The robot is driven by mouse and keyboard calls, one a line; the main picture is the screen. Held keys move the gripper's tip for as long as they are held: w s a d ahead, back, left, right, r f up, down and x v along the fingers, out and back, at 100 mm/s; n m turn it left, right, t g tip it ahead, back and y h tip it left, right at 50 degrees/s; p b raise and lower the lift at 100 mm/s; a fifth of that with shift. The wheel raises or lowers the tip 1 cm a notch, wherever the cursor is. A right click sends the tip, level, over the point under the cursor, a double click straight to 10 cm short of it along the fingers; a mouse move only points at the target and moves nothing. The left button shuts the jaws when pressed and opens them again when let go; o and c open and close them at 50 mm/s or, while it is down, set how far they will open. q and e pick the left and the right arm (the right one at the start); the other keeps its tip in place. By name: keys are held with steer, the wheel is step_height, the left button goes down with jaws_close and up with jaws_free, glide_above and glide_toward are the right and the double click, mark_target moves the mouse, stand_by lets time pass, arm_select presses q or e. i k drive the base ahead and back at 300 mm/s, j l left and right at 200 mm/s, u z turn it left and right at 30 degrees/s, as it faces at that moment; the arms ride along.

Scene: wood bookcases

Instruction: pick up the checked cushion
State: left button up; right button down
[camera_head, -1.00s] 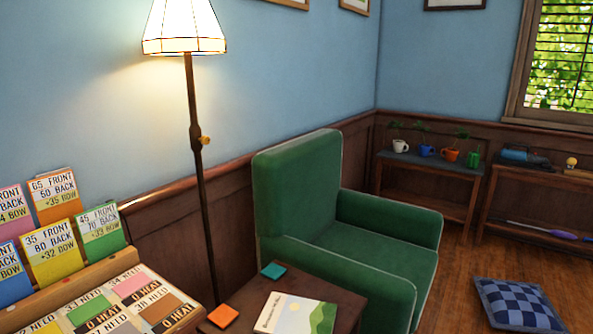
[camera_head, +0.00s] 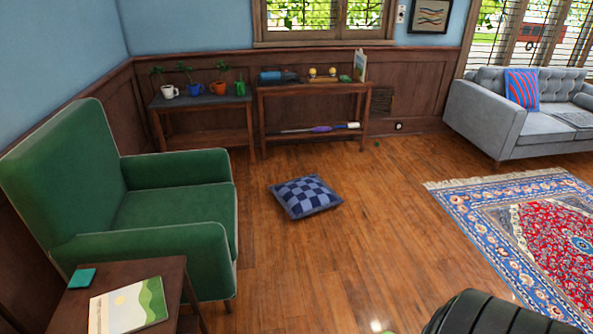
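The checked cushion (camera_head: 305,197) lies flat on the wooden floor near the middle of the head view. It has dark blue and lighter grey-blue squares with a dark border. It stands clear of the furniture, to the right of the green armchair and in front of the low wooden tables. All of its top shows. Neither my left nor my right gripper is in view.
The green armchair (camera_head: 170,205) is at left, behind a side table (camera_head: 172,268) with a booklet (camera_head: 128,308). A patterned rug (camera_head: 480,220) and grey sofa (camera_head: 520,125) are at right. A dark ribbed shape (camera_head: 495,314) fills the lower right. Floor around the cushion is clear.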

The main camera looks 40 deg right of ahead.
mark_target(305, 195)
steer(key=z, duration=1.5)
steer(key=i+l+z, duration=0.1)
steer(key=z, duration=0.25)
steer(key=i+z, duration=0.2)
steer(key=z, duration=0.2)
steer(key=i, duration=4.5)
steer(key=i+u, duration=0.1)
steer(key=i, duration=0.95)
steer(key=i+l+u, duration=0.1)
steer(key=i, duration=0.95)
steer(key=u, duration=0.5)
steer(key=i+u, duration=0.1)
steer(key=u, duration=0.4)
steer(key=l+u, duration=0.1)
steer(key=u, duration=0.35)
steer(key=l+u, duration=0.1)
steer(key=u, duration=0.4)
steer(key=i, duration=0.05)
